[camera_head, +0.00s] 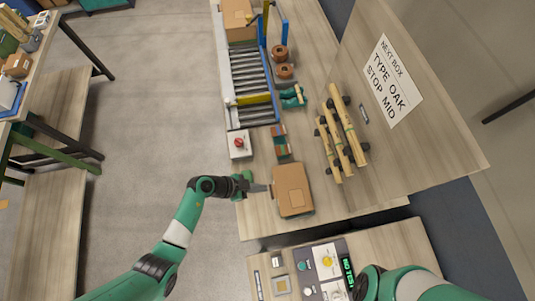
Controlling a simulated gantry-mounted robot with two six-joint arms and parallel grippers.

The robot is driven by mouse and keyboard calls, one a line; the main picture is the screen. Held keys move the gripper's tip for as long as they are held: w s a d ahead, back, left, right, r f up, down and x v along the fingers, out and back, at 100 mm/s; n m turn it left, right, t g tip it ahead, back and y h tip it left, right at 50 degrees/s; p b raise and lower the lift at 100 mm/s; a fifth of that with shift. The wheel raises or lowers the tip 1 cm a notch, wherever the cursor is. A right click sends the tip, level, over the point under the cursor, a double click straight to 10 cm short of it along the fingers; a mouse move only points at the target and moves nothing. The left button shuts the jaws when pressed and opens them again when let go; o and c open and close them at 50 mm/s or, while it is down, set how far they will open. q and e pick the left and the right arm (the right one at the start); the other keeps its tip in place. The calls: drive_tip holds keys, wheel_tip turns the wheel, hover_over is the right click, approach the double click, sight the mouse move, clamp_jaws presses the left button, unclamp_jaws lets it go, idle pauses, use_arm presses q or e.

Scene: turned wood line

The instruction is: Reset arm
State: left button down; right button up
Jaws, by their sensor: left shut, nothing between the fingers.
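My left arm comes in from the lower left, and its gripper (262,188) is shut and empty at the left edge of a closed brown cardboard box (292,190). I cannot tell whether the fingertips touch the box. The box lies near the front of the wooden table (330,207). My right arm shows at the bottom right, but its gripper is out of view.
Behind the box a roller conveyor (249,68) carries another carton (238,18). A red-button box (239,144) stands at the table's left edge. Turned wooden pieces (343,122) hang at right beside a sign (392,80). A control panel (311,272) is in front.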

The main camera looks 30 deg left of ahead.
use_arm(q)
drive_tip(key=p+v, duration=0.1)
drive_tip(key=v, duration=0.5)
drive_tip(key=shift+r, duration=0.15)
drive_tip(key=shift+s, duration=0.1)
